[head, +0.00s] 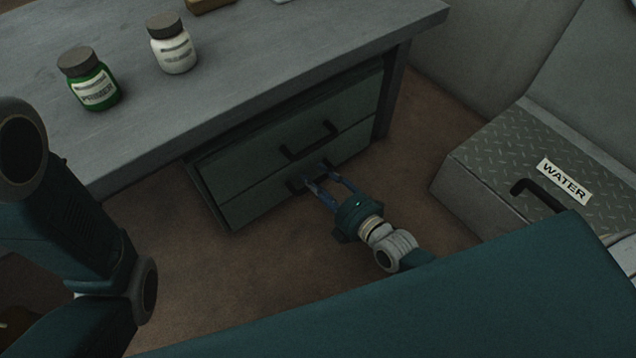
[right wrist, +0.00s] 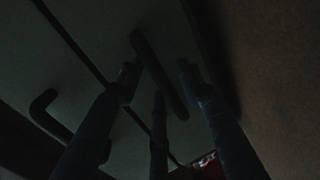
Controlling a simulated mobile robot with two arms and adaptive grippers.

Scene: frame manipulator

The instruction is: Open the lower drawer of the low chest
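The low chest (head: 213,194) is dark green and stands under the grey table. Its upper drawer (head: 245,160) and lower drawer (head: 250,204) each have a black bar handle, and their fronts look about level with each other. My right gripper (head: 317,174) is at the lower drawer's handle (head: 295,186), which its fingers partly hide. In the dark right wrist view, the fingers of this gripper (right wrist: 158,80) are spread on both sides of the handle bar (right wrist: 160,75); contact cannot be made out. The left gripper is out of view.
The grey table (head: 300,45) overhangs the chest and carries a green jar (head: 93,88) and a white jar (head: 174,52). A metal box labelled WATER (head: 500,155) stands at the right. The brown floor (head: 265,280) in front of the chest is clear.

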